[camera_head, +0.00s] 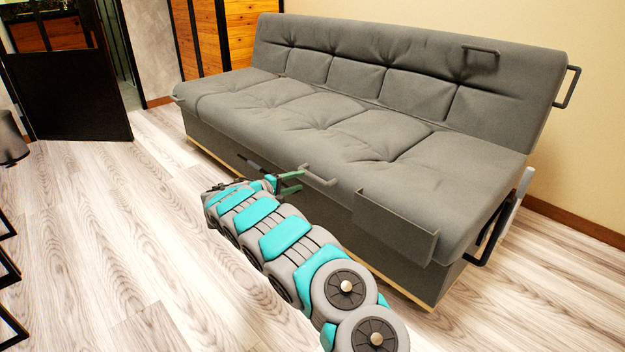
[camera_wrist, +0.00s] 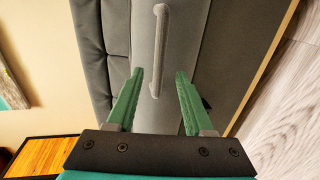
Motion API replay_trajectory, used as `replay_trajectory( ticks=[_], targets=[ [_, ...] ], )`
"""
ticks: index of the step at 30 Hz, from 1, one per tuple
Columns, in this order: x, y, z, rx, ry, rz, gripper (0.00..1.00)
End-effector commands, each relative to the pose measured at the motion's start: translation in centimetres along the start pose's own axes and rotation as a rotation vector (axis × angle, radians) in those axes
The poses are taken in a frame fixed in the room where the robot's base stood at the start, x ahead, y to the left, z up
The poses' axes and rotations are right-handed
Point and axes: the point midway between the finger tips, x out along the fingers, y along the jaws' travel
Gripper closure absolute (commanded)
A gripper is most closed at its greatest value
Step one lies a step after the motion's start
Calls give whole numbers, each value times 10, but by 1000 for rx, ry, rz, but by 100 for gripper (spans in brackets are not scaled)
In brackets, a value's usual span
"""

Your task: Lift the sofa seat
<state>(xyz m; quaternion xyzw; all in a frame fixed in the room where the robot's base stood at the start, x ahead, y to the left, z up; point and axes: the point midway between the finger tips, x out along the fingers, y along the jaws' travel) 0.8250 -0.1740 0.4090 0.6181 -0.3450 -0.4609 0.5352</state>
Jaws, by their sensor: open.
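The grey sofa has a tufted seat (camera_head: 330,130) that lies flat on its base, with the backrest (camera_head: 400,75) upright behind it. A grey bar handle (camera_head: 318,177) sticks out from the front edge of the seat near its middle. My gripper (camera_head: 296,183) is at the front edge, close beside this handle. In the wrist view the green fingers of my gripper (camera_wrist: 155,92) are spread apart, with the handle (camera_wrist: 160,50) ahead and between their lines. The handle's near end shows around the level of the fingertips. Nothing is gripped.
Another handle (camera_head: 480,50) is on the backrest, and one more (camera_head: 568,88) on its right side. A grey flap-like panel (camera_head: 395,222) hangs at the seat's front right. A black door (camera_head: 65,85) stands at the left. Wooden floor (camera_head: 110,230) is clear in front of the sofa.

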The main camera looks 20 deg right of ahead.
Motion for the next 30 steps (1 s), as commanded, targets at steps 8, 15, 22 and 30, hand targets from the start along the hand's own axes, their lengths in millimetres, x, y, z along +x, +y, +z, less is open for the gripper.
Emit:
replay_trajectory(
  ticks=[8,15,22,30],
  targets=[
    [41,0,2,0,-4,-1,48],
    [69,-1,2,-1,-3,-3,48],
    [74,1,1,0,-2,0,48],
    [74,1,1,-1,-2,0,63]
  ],
)
